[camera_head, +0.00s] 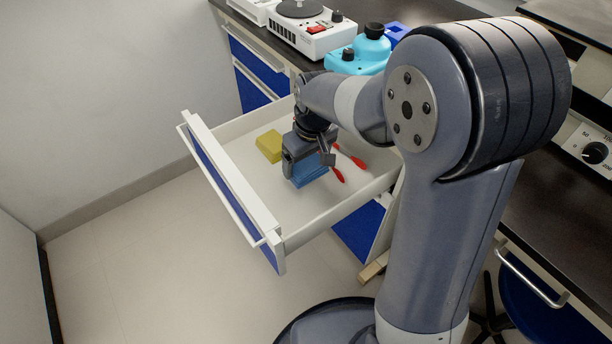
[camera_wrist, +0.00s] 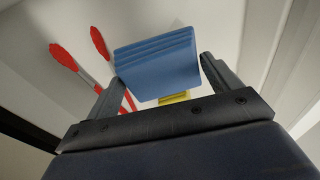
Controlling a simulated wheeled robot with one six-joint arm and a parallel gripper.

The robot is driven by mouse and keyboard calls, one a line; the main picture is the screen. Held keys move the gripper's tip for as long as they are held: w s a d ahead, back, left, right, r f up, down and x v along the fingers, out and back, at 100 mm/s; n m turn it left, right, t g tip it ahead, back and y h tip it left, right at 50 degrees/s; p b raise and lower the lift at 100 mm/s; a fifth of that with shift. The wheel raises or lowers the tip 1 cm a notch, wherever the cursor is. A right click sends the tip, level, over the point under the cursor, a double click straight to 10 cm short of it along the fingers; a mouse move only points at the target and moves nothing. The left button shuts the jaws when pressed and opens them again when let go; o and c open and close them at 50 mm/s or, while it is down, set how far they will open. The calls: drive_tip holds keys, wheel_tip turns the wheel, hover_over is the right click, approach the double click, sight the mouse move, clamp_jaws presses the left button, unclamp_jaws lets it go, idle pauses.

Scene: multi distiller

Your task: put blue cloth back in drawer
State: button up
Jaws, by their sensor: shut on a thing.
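The blue cloth (camera_head: 309,171) is a folded block held beneath my gripper (camera_head: 309,165), inside or just above the open drawer (camera_head: 233,153). In the wrist view the blue cloth (camera_wrist: 158,62) sits between the two fingers of my gripper (camera_wrist: 160,80). The gripper is shut on it. The drawer is white inside with a blue front panel and is pulled well out from the bench. I cannot tell whether the cloth touches the drawer floor.
A yellow block (camera_head: 270,145) lies in the drawer left of the cloth. Red-handled tools (camera_head: 350,156) lie to its right; they also show in the wrist view (camera_wrist: 98,42). A white device (camera_head: 312,36) and a turquoise one (camera_head: 362,54) stand on the dark bench above.

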sight(307, 174)
drive_tip(key=shift+f+b, duration=0.8)
drive_tip(key=shift+f, duration=1.8)
drive_tip(key=shift+f, duration=0.2)
drive_tip(key=o, duration=0.7)
drive_tip(key=shift+o, duration=0.2)
drive_tip(key=r+p, duration=0.1)
drive_tip(key=r, duration=0.3)
drive_tip(key=s+r+p, duration=0.1)
drive_tip(key=r, duration=0.3)
drive_tip(key=d+r+p, duration=0.1)
drive_tip(key=r, duration=0.3)
drive_tip(key=shift+s+r+p, duration=0.15)
drive_tip(key=shift+s+p, duration=0.1)
drive_tip(key=shift+p, duration=0.1)
